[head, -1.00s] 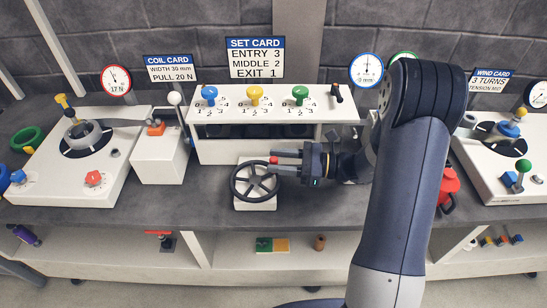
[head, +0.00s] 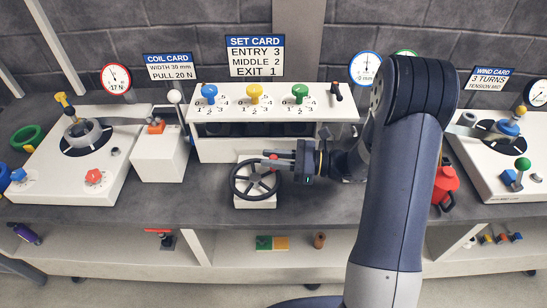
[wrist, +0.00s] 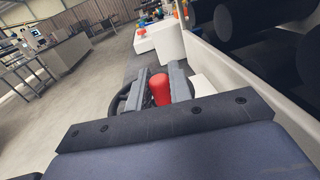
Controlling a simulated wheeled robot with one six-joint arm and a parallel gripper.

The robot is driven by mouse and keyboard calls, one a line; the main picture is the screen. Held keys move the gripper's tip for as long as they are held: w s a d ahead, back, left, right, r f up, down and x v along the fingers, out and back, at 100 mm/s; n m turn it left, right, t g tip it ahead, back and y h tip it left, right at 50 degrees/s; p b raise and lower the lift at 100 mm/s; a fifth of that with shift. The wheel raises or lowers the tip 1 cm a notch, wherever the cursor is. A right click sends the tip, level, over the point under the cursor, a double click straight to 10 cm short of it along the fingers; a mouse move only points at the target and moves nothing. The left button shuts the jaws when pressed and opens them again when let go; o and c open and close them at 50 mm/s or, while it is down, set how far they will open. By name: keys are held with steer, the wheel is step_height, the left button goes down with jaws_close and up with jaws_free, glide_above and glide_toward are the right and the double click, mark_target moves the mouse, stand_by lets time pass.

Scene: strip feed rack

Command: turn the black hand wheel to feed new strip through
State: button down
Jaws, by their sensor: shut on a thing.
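The black hand wheel (head: 235,185) stands on a white block (head: 254,202) at the front of the bench, below the white feed rack. My gripper (head: 274,160) reaches in from the right and is at the wheel's upper right rim. In the wrist view my gripper (wrist: 161,85) has its two grey fingers shut on the red knob (wrist: 161,91) of the wheel. Part of the wheel's rim (wrist: 117,103) shows left of the fingers. The fingers hide part of the knob and rim in the head view.
The rack (head: 215,150) with blue, yellow and green knobs is just behind the wheel. A white box (head: 160,160) with a lever stands to the left. A red can (head: 447,183) is right of my arm. The bench front left of the wheel is clear.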

steer(key=shift+w+a+n+g, duration=0.15)
steer(key=shift+w+n+g, duration=0.1)
steer(key=shift+n+g, duration=0.45)
steer(key=shift+w+a+n+g, duration=0.15)
steer(key=shift+n+g, duration=0.25)
steer(key=shift+g, duration=0.6)
steer(key=c, duration=1.3)
jaws_free()
steer(key=shift+c, duration=0.2)
steer(key=d+b, duration=0.1)
steer(key=d, duration=1)
steer(key=shift+w, duration=0.2)
steer(key=shift+a, duration=0.1)
